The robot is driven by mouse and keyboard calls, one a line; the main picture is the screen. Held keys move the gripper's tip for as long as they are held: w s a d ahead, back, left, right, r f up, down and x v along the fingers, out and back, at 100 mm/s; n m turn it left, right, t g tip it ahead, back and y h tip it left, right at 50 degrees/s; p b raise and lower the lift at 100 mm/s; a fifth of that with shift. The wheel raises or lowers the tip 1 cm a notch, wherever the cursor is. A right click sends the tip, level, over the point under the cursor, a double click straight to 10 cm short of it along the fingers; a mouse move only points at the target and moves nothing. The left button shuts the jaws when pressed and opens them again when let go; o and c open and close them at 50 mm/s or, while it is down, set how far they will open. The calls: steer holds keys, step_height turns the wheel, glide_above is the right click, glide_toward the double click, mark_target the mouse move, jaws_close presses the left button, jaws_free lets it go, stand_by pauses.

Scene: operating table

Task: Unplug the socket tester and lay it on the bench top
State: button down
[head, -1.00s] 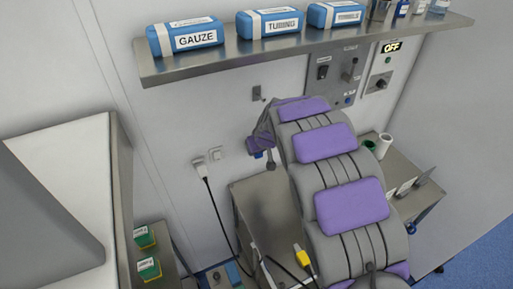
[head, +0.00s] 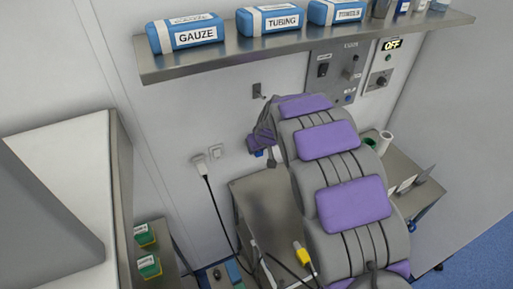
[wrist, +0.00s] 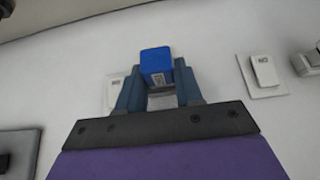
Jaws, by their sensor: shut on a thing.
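The wall and part of a white socket plate (wrist: 115,90) show behind. I cannot tell whether the tester's pins are in the socket. In the head view my gripper (head: 259,152) is at the wall, largely hidden by my own arm, with only a bit of blue showing. The steel bench top (head: 262,200) is below it, partly covered by my arm.
A white plug (head: 201,164) with a black cable is in the wall left of my gripper, beside a switch (head: 215,152). A yellow connector (head: 302,255) and cables lie low at the front. A shelf (head: 300,52) with labelled packs runs above.

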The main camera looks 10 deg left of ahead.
steer(key=shift+s+d+b, duration=0.55)
steer(key=shift+s+b, duration=0.25)
steer(key=shift+b, duration=0.2)
stand_by(0.9)
steer(key=shift+s+d+b, duration=0.2)
steer(key=shift+s+b, duration=0.1)
steer(key=shift+s+d+r+b, duration=0.1)
steer(key=shift+s+d+b, duration=0.35)
steer(key=shift+s, duration=0.15)
stand_by(0.4)
steer(key=shift+s+d, duration=0.15)
steer(key=shift+s, duration=0.15)
step_height(320, 180, up, 7)
steer(key=s+d+p, duration=0.1)
steer(key=p, duration=0.1)
steer(key=shift+s+r, duration=0.2)
steer(key=shift+s, duration=0.1)
stand_by(0.8)
